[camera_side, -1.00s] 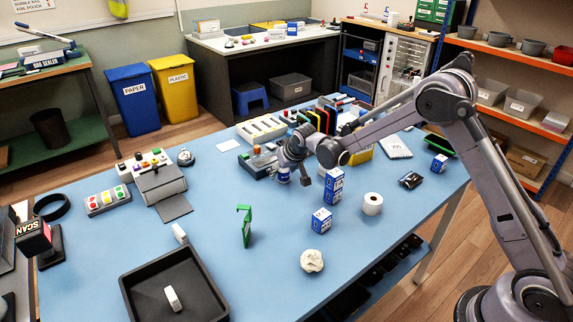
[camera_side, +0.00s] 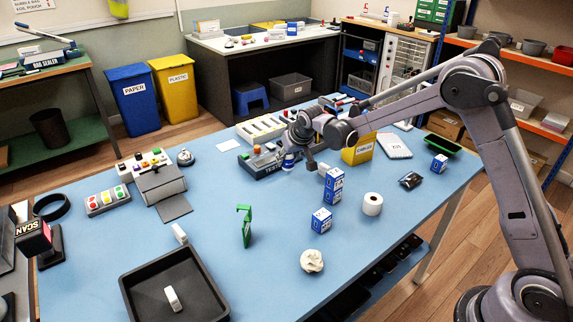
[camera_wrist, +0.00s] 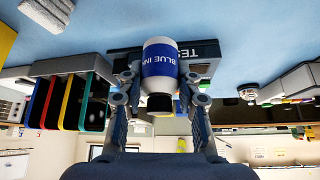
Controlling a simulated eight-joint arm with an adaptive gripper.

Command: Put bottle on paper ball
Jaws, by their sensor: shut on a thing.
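The white bottle with a blue label reading "BLUE INK" (camera_wrist: 160,62) and a dark cap is between the fingers of my gripper (camera_wrist: 160,82) in the wrist view. That view is upside down, so the bottle looks upright. In the side view, the bottle (camera_side: 288,162) shows small beneath my gripper (camera_side: 291,152), in front of the tester box and partly covered by the fingers. The gripper is shut on it. The crumpled white paper ball (camera_side: 312,261) lies on the table nearer the camera, well away from the gripper, with nothing on it.
A green stand (camera_side: 244,226) and a black tray (camera_side: 137,285) are to the left. The table around the ball is clear.

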